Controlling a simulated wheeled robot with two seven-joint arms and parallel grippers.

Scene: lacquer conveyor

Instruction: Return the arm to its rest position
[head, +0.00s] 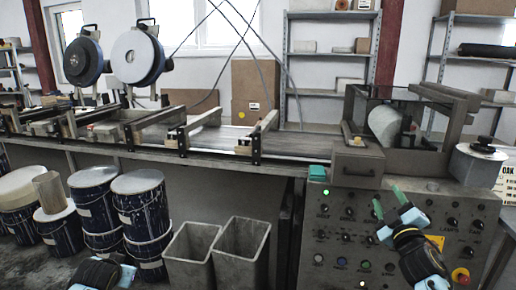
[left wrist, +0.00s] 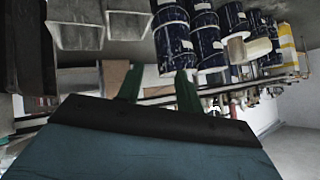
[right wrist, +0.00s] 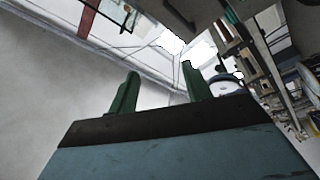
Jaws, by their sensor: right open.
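My right gripper (head: 387,197) is in front of the grey control panel at the lower right of the head view. Its green fingers point up and stand apart with nothing between them. The right wrist view also shows these fingers (right wrist: 160,71) open and empty against a wall and ceiling. Part of my left arm shows at the bottom left edge of the head view, below the drums. In the left wrist view, the green fingers of my left gripper (left wrist: 158,72) are apart and hold nothing.
The control panel (head: 335,232) with knobs and a red button (head: 461,276) is close behind my right gripper. Two grey bins (head: 243,232) and dark blue drums (head: 143,205) stand below the long conveyor bench (head: 215,160). A glass-sided machine (head: 357,160) stands above the panel.

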